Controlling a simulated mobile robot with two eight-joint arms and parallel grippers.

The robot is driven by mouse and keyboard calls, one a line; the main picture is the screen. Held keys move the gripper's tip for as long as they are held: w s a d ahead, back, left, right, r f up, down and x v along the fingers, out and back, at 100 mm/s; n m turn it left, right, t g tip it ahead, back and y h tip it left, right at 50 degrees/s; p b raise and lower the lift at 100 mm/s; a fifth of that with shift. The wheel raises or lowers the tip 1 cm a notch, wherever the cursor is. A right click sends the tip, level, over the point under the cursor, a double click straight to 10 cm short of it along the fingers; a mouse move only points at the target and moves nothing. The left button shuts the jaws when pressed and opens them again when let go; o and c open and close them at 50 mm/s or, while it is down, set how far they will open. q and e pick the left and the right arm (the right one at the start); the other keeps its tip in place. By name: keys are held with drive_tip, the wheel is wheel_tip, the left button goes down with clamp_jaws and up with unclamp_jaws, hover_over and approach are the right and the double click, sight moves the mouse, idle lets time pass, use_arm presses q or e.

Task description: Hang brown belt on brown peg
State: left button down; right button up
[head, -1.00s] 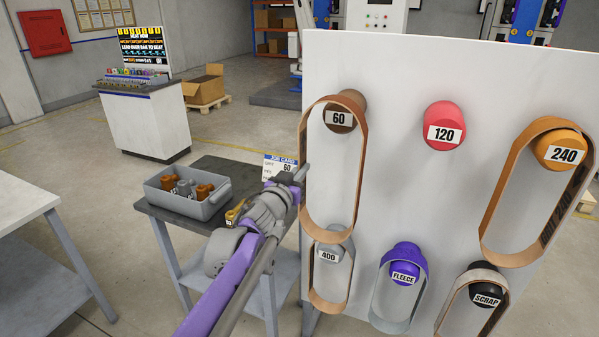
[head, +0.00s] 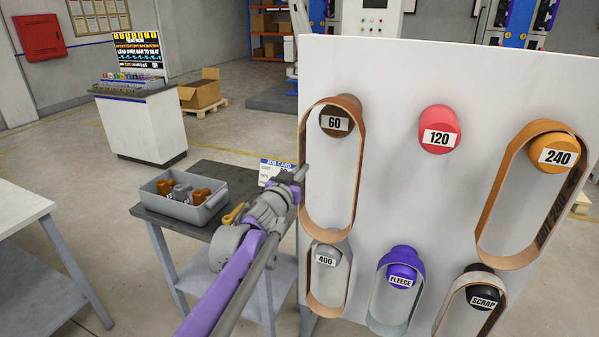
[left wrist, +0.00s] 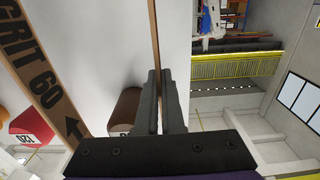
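The brown belt (head: 352,195) is a tall loop marked GRIT 60, seen in the left wrist view (left wrist: 42,75). In the head view its upper end encircles the brown peg (head: 338,112) labelled 60, with the lower end hanging in front of the board. A gap to the peg cannot be judged. The peg also shows beside the fingers in the left wrist view (left wrist: 125,106). My left gripper (head: 302,174) is at the belt's left side; its fingers (left wrist: 160,98) are closed on the belt's thin strip, seen edge-on. My right gripper is out of view.
The white board (head: 400,200) also carries a red 120 peg (head: 437,122), an orange 240 peg (head: 552,145) with a belt, and grey, purple and black pegs with belts below. A grey bin (head: 190,205) stands on the side table behind my left arm.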

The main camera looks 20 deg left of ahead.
use_arm(q)
drive_tip(key=shift+w, duration=1.35)
drive_tip(key=shift+w, duration=0.15)
drive_tip(key=shift+w+d, duration=0.1)
drive_tip(key=shift+w, duration=1)
drive_tip(key=shift+w+p, duration=0.35)
drive_tip(key=shift+w, duration=0.6)
drive_tip(key=shift+f, duration=0.1)
drive_tip(key=shift+f+b, duration=0.35)
drive_tip(key=shift+b, duration=0.05)
